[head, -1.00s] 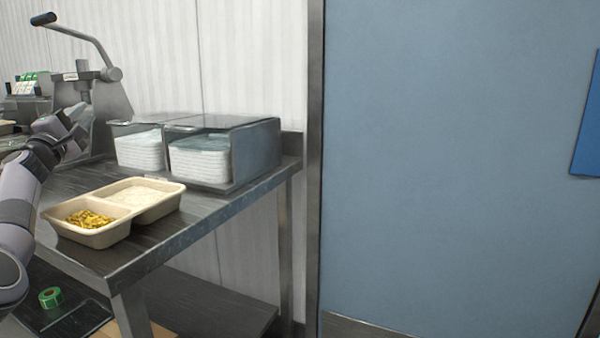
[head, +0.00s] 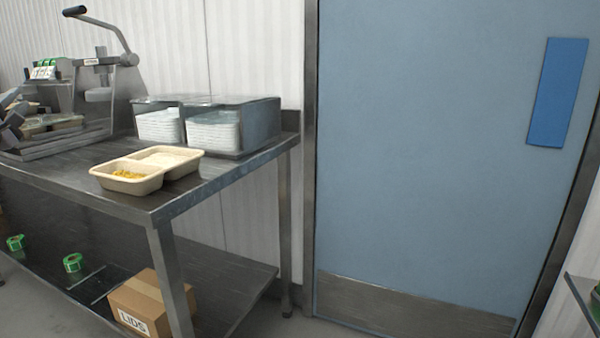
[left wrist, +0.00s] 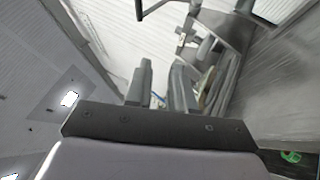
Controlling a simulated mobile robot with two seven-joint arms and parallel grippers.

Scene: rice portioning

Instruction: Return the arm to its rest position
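My left gripper (head: 12,118) is at the far left edge of the head view, in front of the sealing machine (head: 62,100) and apart from the food tray. In the left wrist view its two fingers (left wrist: 161,82) stand apart with a gap between them and nothing held. The beige two-compartment tray (head: 165,182) rests on the steel table (head: 200,190). Yellow food (head: 128,174) is in its near-left compartment and white rice (head: 170,158) in the other. My right gripper is not in view.
A clear-topped case (head: 262,122) with stacked white containers (head: 213,130) stands at the back. A lids box (head: 145,305) and green tape rolls (head: 73,262) are on the lower shelf (head: 235,275). A blue door (head: 420,150) fills the right.

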